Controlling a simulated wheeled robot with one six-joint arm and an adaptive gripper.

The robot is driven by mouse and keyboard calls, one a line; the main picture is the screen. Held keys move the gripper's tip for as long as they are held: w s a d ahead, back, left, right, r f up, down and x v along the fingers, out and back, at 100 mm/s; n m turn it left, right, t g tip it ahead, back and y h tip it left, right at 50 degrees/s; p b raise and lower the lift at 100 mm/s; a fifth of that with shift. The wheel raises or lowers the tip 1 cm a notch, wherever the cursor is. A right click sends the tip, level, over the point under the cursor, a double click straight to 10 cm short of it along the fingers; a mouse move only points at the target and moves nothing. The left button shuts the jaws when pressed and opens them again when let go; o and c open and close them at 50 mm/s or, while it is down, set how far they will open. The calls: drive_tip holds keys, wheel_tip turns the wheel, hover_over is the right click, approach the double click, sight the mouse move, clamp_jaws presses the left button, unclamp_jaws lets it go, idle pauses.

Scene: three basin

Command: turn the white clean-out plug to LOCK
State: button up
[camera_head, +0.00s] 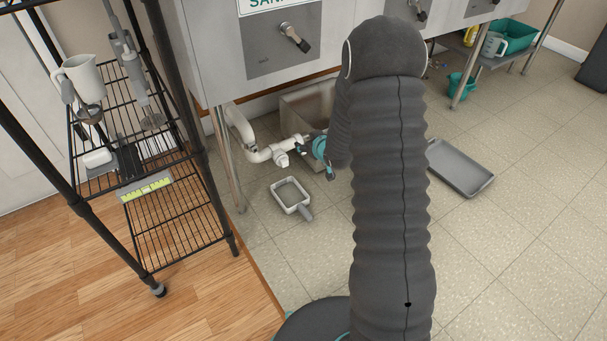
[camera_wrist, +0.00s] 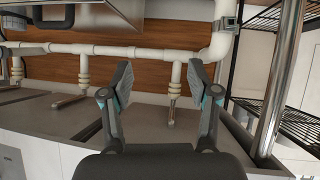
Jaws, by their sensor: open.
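In the head view, white drain pipework (camera_head: 256,154) runs low under the sink. A white fitting (camera_head: 281,158) near its right end looks like the clean-out plug; LOCK markings are too small to read. My gripper (camera_head: 308,141) is just right of this fitting, partly hidden by my arm. A gap or contact between them cannot be told. In the wrist view my gripper (camera_wrist: 159,84) has its two fingers spread with nothing held. The white pipe (camera_wrist: 150,52) crosses behind them, and a vertical branch shows between the fingers. I cannot make out the plug there.
A black wire rack (camera_head: 165,205) stands at the left. A white-rimmed square pan (camera_head: 291,197) lies on the floor below the pipe, and a grey tray (camera_head: 460,168) lies to the right. Sink legs, including the left one (camera_head: 228,165), stand close by. Tiled floor is open in front.

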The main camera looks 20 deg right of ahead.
sight(285, 162)
wheel_tip(285, 162, down, 14)
drive_tip(key=a+t+y, duration=0.1)
drive_tip(key=a+y, duration=0.1)
drive_tip(key=y, duration=0.1)
drive_tip(key=x, duration=0.4)
drive_tip(key=b+x, duration=0.1)
drive_tip(key=x, duration=0.8)
drive_tip(key=shift+w+d, duration=0.25)
drive_tip(key=shift+w, duration=0.15)
drive_tip(key=shift+t+b, duration=0.3)
clamp_jaws()
